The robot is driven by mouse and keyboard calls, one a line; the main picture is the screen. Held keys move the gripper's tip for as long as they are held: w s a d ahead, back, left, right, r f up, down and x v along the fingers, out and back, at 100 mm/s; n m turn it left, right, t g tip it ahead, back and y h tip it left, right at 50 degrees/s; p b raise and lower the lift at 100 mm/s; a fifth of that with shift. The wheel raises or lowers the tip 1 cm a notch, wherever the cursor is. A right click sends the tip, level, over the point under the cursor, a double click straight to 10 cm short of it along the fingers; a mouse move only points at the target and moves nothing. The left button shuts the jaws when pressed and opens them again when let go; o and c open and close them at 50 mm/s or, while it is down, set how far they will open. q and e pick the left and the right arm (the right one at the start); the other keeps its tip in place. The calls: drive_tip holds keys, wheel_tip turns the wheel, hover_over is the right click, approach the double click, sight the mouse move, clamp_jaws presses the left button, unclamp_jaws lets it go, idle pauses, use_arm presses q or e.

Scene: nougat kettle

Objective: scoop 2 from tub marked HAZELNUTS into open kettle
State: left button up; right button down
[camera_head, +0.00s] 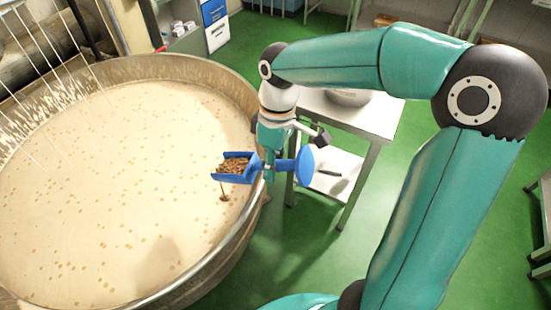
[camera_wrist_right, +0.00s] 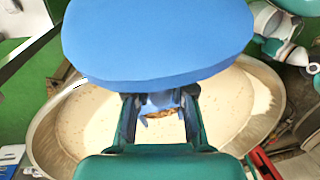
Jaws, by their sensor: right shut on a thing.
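The open kettle (camera_head: 120,150) is a wide metal pan of pale cream mass with many tan bits on its surface. My right gripper (camera_head: 270,166) is shut on a blue scoop (camera_head: 234,178) by its handle, near the kettle's right rim. The scoop's bowl is over the mass and holds brown nuts (camera_head: 235,166). A small brown clump (camera_head: 225,198) shows just below the scoop's lip, with a thin trail above it. In the right wrist view, the scoop's large blue end disc (camera_wrist_right: 155,40) hides much of the kettle (camera_wrist_right: 75,125). No tub marked HAZELNUTS is recognisable. My left gripper is not seen.
A white-topped table (camera_head: 375,118) with a metal bowl (camera_head: 348,97) stands right of the kettle. Thin wires or rods (camera_head: 50,45) reach over the kettle's left side. Green floor is open at the lower right.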

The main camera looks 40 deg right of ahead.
sight(260, 166)
drive_tip(key=shift+w+a+r+g+h+p, duration=0.35)
drive_tip(key=shift+w+r+g+p, duration=0.3)
drive_tip(key=shift+p, duration=1.15)
drive_tip(key=shift+w+a+r+g+h+p, duration=0.3)
drive_tip(key=shift+w+r+g+p, duration=0.35)
drive_tip(key=shift+p, duration=1.15)
drive_tip(key=shift+w+a+r+g+h+p, duration=0.45)
drive_tip(key=shift+r+p, duration=0.3)
drive_tip(key=shift+p, duration=1.05)
drive_tip(key=shift+w+a+r+m+g+p, duration=0.3)
drive_tip(key=shift+w+r+g+p, duration=0.1)
drive_tip(key=shift+w+g+p, duration=0.3)
drive_tip(key=shift+w+a+r+g+h+b, duration=0.15)
drive_tip(key=shift+w+a+r+g+h, duration=0.3)
drive_tip(key=shift+w+r+g, duration=0.3)
drive_tip(key=shift+w+a+r+g+h+b, duration=0.15)
drive_tip(key=shift+w+a+r+g+h, duration=0.25)
drive_tip(key=shift+w+r+g, duration=0.35)
drive_tip(key=shift+w+f, duration=0.1)
